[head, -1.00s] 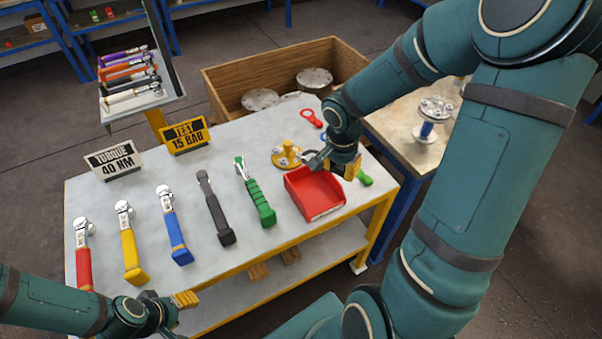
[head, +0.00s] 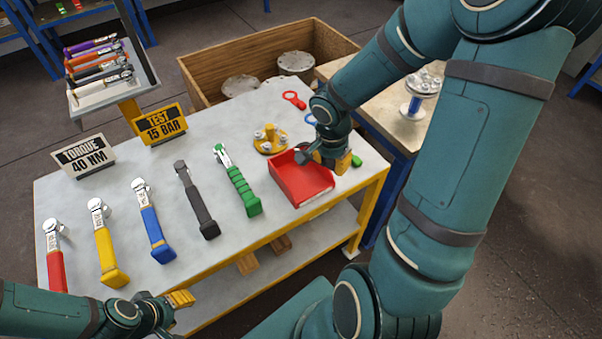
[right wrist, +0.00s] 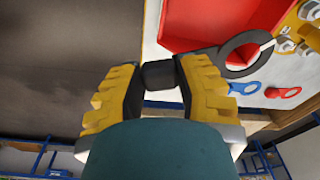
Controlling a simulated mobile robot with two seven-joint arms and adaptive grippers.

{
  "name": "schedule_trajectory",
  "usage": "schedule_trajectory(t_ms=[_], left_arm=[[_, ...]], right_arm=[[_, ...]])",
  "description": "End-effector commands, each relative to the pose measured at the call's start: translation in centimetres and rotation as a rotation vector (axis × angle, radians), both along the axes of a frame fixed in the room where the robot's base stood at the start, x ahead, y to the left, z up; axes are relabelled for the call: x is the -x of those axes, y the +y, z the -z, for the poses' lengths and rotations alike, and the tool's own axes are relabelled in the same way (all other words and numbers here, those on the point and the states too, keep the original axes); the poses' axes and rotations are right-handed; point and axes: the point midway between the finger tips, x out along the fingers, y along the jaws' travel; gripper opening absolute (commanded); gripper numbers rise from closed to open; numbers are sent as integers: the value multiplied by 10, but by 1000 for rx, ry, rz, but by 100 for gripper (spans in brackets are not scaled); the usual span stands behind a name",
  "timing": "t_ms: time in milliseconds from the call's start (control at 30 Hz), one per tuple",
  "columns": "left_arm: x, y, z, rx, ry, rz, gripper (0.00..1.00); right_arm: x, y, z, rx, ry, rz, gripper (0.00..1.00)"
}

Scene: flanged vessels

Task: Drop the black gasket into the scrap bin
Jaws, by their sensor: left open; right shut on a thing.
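The black gasket (right wrist: 245,49), a ring with a tab, is held by its tab between the fingers of my right gripper (right wrist: 158,76) in the right wrist view. Its ring overlaps the edge of the red bin (right wrist: 205,22) in that view. In the head view my right gripper (head: 332,160) is at the far right edge of the red open bin (head: 305,190) on the table, and the gasket is hard to tell from the dark fingers there. My left gripper (head: 180,301) is open and empty by the table's front edge.
A yellow flange (head: 268,143) stands behind the bin. A red gasket (head: 294,99), a blue one (head: 310,119) and a green item (head: 356,160) lie near. Several torque wrenches, such as the green one (head: 240,183), line the table (head: 95,195). A wooden crate (head: 205,72) stands behind.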

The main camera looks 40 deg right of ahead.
Motion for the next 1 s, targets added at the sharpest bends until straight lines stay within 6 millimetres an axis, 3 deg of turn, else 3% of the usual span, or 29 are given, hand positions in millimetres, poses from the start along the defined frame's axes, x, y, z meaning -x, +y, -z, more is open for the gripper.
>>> schedule_trajectory(t_ms=[133,167,200,233,667,1000], left_arm=[[0,0,-1,0,0,0,47],[0,0,-1,0,0,0,47],[0,0,-1,0,0,0,47],[0,0,-1,0,0,0,47],[0,0,0,0,-1,0,47],[0,0,0,0,-1,0,47]], right_arm=[[0,0,-1,0,-1,-1,9],[0,0,-1,0,-1,-1,47],[0,0,-1,0,-1,-1,61],[0,0,-1,0,-1,-1,65],[-1,0,-10,3,-4,-1,65],[0,8,-74,3,-8,-1,65]])
